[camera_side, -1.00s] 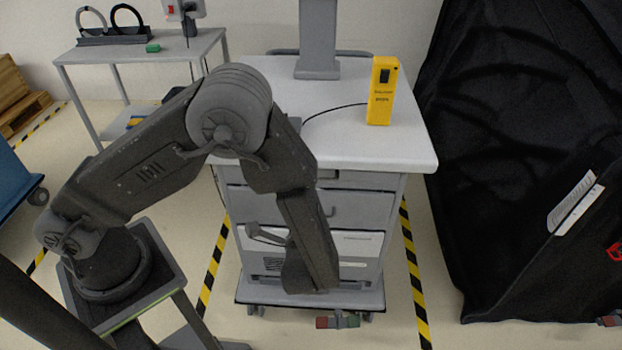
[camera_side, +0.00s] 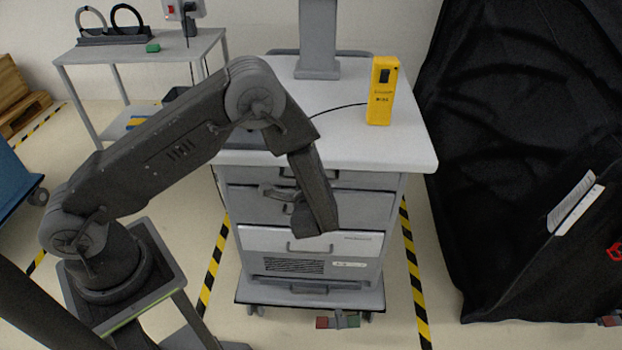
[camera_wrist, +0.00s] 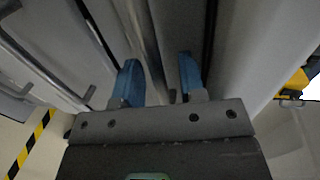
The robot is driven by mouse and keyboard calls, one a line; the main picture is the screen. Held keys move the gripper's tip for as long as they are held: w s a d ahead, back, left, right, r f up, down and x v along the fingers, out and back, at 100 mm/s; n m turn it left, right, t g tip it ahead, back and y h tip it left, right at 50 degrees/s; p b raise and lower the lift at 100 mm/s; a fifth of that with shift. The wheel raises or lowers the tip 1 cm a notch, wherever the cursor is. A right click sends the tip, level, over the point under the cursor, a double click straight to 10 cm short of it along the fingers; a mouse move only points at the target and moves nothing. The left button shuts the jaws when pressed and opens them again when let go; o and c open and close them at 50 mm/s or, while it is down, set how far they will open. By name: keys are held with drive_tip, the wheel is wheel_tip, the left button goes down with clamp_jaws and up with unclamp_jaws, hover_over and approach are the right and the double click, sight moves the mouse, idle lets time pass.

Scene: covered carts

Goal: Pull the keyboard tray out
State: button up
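The keyboard tray (camera_side: 350,180) is a thin grey front just under the cart's white worktop (camera_side: 400,152), with a dark recess in it. It appears pushed in. In the wrist view, my gripper (camera_wrist: 160,78) shows two blue fingers set apart, facing the cart front. A pale strip and a metal-looking edge run between and beyond the fingers, close under the worktop (camera_wrist: 265,50). I cannot tell whether the fingers touch anything. Nothing is clearly held.
Below the tray are a grey drawer (camera_side: 355,206) and a white unit with a handle (camera_side: 345,243). A yellow device (camera_side: 382,90) stands on the worktop. A black cover (camera_side: 520,130) drapes at right. A side table (camera_side: 135,50) stands back left. Striped tape (camera_side: 412,270) marks the floor.

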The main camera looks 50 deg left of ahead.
clamp_jaws()
idle(0.3)
idle(0.3)
drive_tip(key=f+v, duration=0.2)
drive_tip(key=v, duration=0.9)
drive_tip(key=f+v, duration=0.2)
drive_tip(key=v, duration=0.9)
drive_tip(key=shift+s+d, duration=0.35)
unclamp_jaws()
